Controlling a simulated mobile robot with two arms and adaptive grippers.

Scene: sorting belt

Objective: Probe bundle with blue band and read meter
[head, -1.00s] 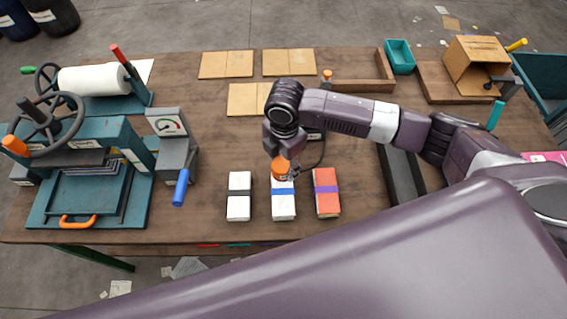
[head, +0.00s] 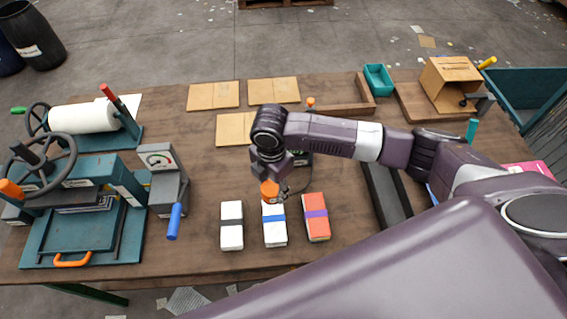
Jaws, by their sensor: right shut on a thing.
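The bundle with the blue band (head: 274,236) is white and lies in the middle of three bundles near the table's front edge. My right gripper (head: 270,180) is shut on an orange probe (head: 269,192), held at the far end of this bundle. I cannot tell whether the probe's tip touches it. A dark cable loops from the probe toward a small dark box with a green patch, probably the meter (head: 303,158). My arm partly hides this box, and no reading is legible. My left gripper is not in view.
A white bundle with a black band (head: 232,238) lies left, and a red one with a purple band (head: 316,229) lies right. A grey dial device with a blue handle (head: 166,180) and a teal press (head: 75,232) stand left. Cardboard pieces (head: 214,95) lie behind.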

